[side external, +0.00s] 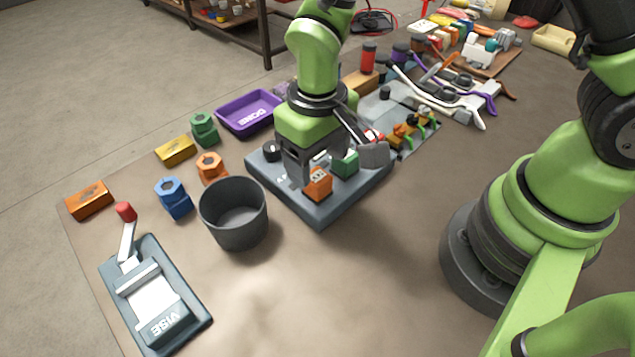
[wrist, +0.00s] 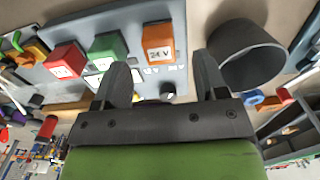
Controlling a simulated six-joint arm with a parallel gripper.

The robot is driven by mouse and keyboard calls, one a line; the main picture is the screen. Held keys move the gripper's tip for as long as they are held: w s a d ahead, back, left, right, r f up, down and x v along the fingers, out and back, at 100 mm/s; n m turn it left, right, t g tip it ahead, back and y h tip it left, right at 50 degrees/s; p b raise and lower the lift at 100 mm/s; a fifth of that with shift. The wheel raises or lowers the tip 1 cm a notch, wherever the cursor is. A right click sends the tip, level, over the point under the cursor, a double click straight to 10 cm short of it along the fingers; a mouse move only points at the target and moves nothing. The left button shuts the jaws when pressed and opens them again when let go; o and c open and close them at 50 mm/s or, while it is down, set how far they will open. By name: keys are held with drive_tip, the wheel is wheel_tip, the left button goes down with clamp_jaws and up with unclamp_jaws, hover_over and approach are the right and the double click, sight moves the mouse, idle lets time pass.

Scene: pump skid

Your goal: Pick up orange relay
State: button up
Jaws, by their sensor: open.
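The orange relay (side external: 318,184) is a small upright block on the grey panel board (side external: 322,217). In the wrist view the orange relay (wrist: 158,42) shows a white "24V" label and lies beyond the fingertips, roughly in line with the gap. My gripper (wrist: 163,75) is open, with nothing between its two dark fingers. In the side view my gripper (side external: 300,165) is over the board, behind and left of the orange relay. A green relay (side external: 345,163) stands beside the orange one, and a red relay (wrist: 66,60) is farther along the row.
A dark round bin (side external: 234,225) stands left of the board. A black knob (side external: 271,150) sits on the board. Blue (side external: 173,197) and orange (side external: 211,167) nuts, a purple tray (side external: 249,111) and a vise (side external: 155,300) surround it. Clear table lies in front of the board.

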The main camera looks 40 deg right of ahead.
sight(317, 176)
drive_tip(key=shift+f, duration=1.55)
drive_tip(key=c, duration=0.9)
drive_tip(key=shift+r, duration=0.1)
wheel_tip(317, 176, up, 10)
drive_tip(key=shift+f, duration=0.1)
drive_tip(key=shift+c, duration=0.2)
